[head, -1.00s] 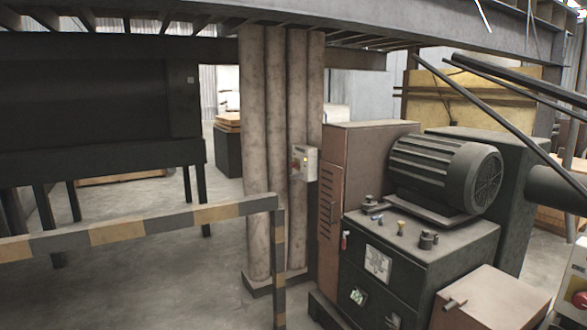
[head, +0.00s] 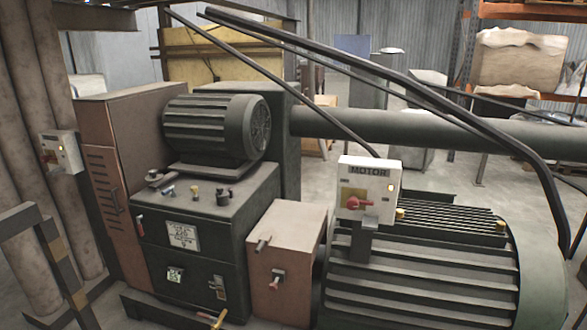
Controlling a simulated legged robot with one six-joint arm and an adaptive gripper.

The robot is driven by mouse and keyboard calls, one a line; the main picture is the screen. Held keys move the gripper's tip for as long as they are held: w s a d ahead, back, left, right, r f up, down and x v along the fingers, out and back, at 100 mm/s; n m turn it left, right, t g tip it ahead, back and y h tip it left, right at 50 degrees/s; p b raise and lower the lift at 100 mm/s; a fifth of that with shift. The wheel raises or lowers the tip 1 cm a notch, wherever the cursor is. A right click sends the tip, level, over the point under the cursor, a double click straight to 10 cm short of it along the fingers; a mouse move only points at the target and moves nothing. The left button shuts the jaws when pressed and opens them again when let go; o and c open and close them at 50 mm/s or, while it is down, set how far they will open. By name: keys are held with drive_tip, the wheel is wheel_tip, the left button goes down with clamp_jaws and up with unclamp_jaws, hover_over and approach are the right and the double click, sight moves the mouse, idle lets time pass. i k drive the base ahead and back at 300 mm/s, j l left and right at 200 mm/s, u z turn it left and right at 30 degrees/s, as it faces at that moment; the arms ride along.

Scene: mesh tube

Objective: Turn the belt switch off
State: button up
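A white switch box (head: 368,188) stands on a bracket at the big ribbed motor, right of centre in the head view. Its label reads MOTOR, and it has a red knob and a small yellow light. A second pale switch box (head: 61,152) with a red knob is at the far left, beside the round columns. Its label is too small to read, so I cannot tell whether it is the belt switch. My gripper is not in view.
A dark machine cabinet (head: 190,235) with small levers carries a ribbed motor (head: 215,128). A pinkish box (head: 287,245) stands beside it. The large ribbed motor (head: 425,265) fills the lower right. A striped railing (head: 50,250) is at the left. Slanting dark bars (head: 440,100) cross the upper right.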

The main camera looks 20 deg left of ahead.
sight(45, 159)
drive_tip(key=j, duration=3.25)
drive_tip(key=i+j, duration=0.1)
drive_tip(key=j, duration=3.1)
drive_tip(key=i+j, duration=0.1)
drive_tip(key=j, duration=0.25)
drive_tip(key=i+j, duration=0.15)
drive_tip(key=j, duration=0.2)
drive_tip(key=i+j, duration=0.1)
drive_tip(key=j, duration=0.3)
drive_tip(key=i+j, duration=0.15)
drive_tip(key=j, duration=0.2)
drive_tip(key=i+j, duration=0.1)
drive_tip(key=j, duration=0.25)
drive_tip(key=i+j, duration=0.15)
drive_tip(key=j, duration=0.2)
